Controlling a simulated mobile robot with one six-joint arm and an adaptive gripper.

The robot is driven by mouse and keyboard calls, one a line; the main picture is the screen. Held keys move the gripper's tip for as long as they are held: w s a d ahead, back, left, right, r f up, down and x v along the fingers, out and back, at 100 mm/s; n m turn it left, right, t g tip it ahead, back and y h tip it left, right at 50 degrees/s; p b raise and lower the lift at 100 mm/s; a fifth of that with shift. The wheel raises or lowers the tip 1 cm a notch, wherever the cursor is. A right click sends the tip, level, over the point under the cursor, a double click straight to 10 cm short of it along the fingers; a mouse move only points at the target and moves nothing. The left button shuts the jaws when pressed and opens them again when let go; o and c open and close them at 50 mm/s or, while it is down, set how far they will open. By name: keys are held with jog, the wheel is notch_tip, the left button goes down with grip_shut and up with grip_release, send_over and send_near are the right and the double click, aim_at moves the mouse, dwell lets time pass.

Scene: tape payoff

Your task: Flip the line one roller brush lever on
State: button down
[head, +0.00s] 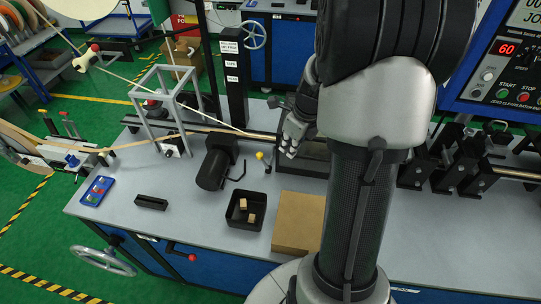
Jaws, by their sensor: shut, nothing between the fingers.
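A small lever with a yellow knob (260,155) stands on the grey bench top, right of a black motor-like unit (214,165). I cannot tell from this view whether it is the roller brush lever, or whether it is on or off. My gripper (289,150) is shut and empty, a little to the right of the yellow knob and apart from it in the picture. My arm comes down from the top right and hides part of the machine behind it.
A black tray (232,219) with small tan blocks and a brown box (284,240) sit in front. A grey frame (150,110) and a labelled black post (233,90) stand behind. A red-knobbed handle (191,257) sticks out at the bench front.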

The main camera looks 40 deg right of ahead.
jog(key=b, duration=0.4)
send_near(264, 163)
jog(key=s+f, duration=0.5)
jog(key=w, duration=0.2)
jog(key=w+b, duration=0.1)
jog(key=w, duration=0.1)
jog(key=shift+w+a+r, duration=0.1)
jog(key=shift+r, duration=0.1)
jog(key=shift+r+p, duration=0.1)
jog(key=shift+p, duration=0.3)
jog(key=w+a+p, duration=0.1)
jog(key=w+p, duration=0.1)
jog(key=p, duration=0.3)
jog(key=shift+a, duration=0.4)
